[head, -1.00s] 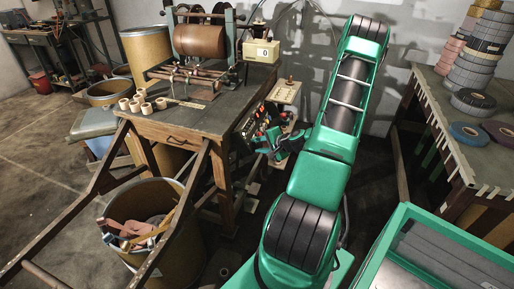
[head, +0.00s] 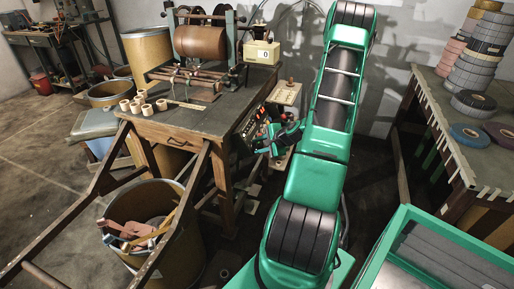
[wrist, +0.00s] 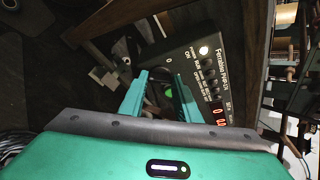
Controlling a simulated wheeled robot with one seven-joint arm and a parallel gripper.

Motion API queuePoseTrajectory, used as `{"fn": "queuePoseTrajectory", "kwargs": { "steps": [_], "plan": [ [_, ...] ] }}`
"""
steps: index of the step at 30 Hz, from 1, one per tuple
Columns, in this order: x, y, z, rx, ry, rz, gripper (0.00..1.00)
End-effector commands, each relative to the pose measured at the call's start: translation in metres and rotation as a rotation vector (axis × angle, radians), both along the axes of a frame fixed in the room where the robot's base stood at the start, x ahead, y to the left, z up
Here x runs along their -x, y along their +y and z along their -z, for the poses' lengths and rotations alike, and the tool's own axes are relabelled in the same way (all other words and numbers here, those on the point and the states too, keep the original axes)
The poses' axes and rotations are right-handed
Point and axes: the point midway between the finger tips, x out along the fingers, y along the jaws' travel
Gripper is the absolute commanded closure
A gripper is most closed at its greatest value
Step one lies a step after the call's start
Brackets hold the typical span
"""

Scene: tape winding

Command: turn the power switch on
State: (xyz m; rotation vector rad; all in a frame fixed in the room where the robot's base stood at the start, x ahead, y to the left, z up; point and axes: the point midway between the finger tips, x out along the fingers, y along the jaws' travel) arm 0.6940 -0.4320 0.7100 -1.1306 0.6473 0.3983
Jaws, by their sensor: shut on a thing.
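The control box (wrist: 228,72) is a dark panel with white lettering, a row of knobs, a pale lit lamp and red digits in the wrist view. In the head view the box (head: 252,126) is at the right side of the bench. My gripper (wrist: 160,78) has its two green fingers at the panel's left end, beside the small "0" and "ON" marks. They are shut on the power switch (wrist: 167,91), which shows as a small green patch between them and is mostly hidden. In the head view my gripper (head: 272,143) is beside the box.
The bench (head: 190,118) carries a winding machine (head: 200,42), several pale rolls and a counter (head: 262,52). A bin (head: 150,225) of scraps stands below it. A table (head: 462,130) with stacked tape rolls is at the right. A green-edged tray (head: 384,240) is at front right.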

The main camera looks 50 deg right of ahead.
Motion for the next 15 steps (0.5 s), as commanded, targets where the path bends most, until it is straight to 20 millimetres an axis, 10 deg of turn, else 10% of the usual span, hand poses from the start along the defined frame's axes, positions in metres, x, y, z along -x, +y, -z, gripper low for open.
{"fn": "queuePoseTrajectory", "kwargs": {
  "steps": [4, 6, 15],
  "plan": [
    [0.0019, -0.0021, 0.0011, 0.002, 0.004, 0.004, 0.93],
    [0.0018, -0.0020, 0.0011, 0.002, 0.004, 0.004, 0.54],
    [0.0011, -0.0006, 0.0002, 0.001, 0.002, 0.001, 0.52]
  ]
}}
